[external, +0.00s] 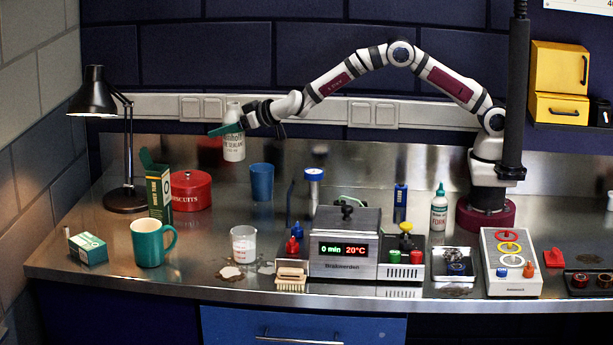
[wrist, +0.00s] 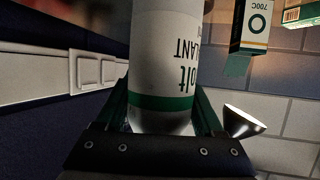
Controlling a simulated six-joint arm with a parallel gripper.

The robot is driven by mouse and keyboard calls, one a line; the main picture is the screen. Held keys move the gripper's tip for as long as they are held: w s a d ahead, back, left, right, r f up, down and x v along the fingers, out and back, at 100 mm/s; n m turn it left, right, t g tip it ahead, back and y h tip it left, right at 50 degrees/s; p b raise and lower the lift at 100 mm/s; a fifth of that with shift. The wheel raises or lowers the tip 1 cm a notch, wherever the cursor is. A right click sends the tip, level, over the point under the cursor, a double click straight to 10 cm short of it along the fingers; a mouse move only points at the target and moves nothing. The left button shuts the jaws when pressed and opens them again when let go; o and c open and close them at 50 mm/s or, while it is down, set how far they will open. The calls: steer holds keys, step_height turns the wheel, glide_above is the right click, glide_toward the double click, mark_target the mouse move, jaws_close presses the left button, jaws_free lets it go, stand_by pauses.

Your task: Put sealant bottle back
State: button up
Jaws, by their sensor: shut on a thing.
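The white sealant bottle (external: 235,147) with dark lettering is held upright in the air, well above the bench at the left. My gripper (external: 231,129) is shut on it, with the fingers around its upper body in the external view. In the wrist view the bottle (wrist: 165,60) fills the middle between my two fingers, its label lettering upside down and a green band near the fingers. My gripper also shows in the wrist view (wrist: 165,122). The bottle's far end is cut off at the top of the wrist view.
Below the bottle stand a blue cup (external: 262,182) and a red biscuit tin (external: 190,191). A black lamp (external: 93,98), a green box (external: 158,196), a teal mug (external: 148,243) and a glass beaker (external: 243,246) are nearby. A grey device (external: 345,245) stands mid-bench. A white-and-green bottle (external: 439,210) stands right.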

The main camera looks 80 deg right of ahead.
steer(key=shift+r, duration=0.65)
steer(key=shift+s+d+r, duration=0.1)
steer(key=shift+d+r, duration=0.1)
steer(key=shift+r, duration=0.05)
steer(key=s+d+r, duration=0.2)
steer(key=s+d, duration=0.6)
steer(key=s+a+f+n+y, duration=0.1)
steer(key=s+a+n+y, duration=0.15)
steer(key=s, duration=0.45)
steer(key=s+a+f+n+y, duration=0.1)
steer(key=s+n+y, duration=0.15)
steer(key=s, duration=0.45)
steer(key=w+a+f, duration=0.1)
steer(key=a+f, duration=0.2)
steer(key=f, duration=0.2)
steer(key=w+a+f, duration=0.2)
steer(key=a+f, duration=0.2)
steer(key=f, duration=0.1)
steer(key=w+a+f, duration=0.1)
steer(key=a+f, duration=0.3)
steer(key=f, duration=0.1)
steer(key=shift+w+f, duration=0.3)
steer(key=shift+w, duration=0.1)
steer(key=shift+f, duration=0.35)
